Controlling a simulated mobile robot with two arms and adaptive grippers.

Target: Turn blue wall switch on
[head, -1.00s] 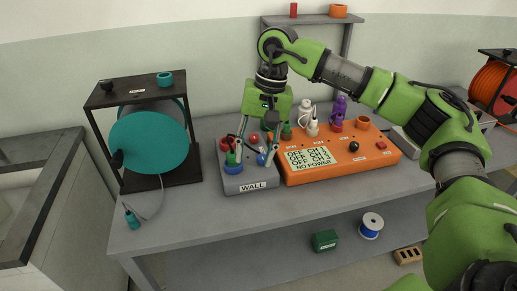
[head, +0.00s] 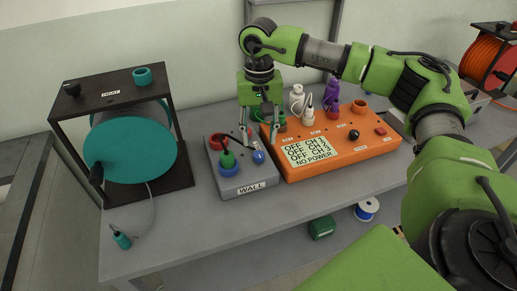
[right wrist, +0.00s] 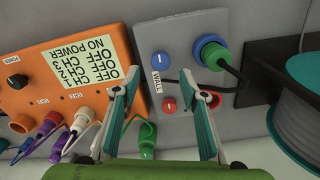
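The grey WALL box (head: 228,183) stands on the bench. Its blue wall switch (head: 258,156) is a small round knob with a white mark, beside a blue socket (head: 229,170) holding a green plug. The switch also shows in the right wrist view (right wrist: 163,60). My right gripper (head: 259,140) points down over the box, open and empty. In the right wrist view its fingers (right wrist: 158,68) frame the blue switch, which appears between the tips; I cannot tell whether they touch it. A red switch (right wrist: 169,104) sits nearby. My left gripper is not in view.
An orange power box (head: 345,160) stands to the right; its display reads OFF for the channels and NO POWER. Plugs and cables rise behind it. A teal reel (head: 130,150) in a black frame stands left.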

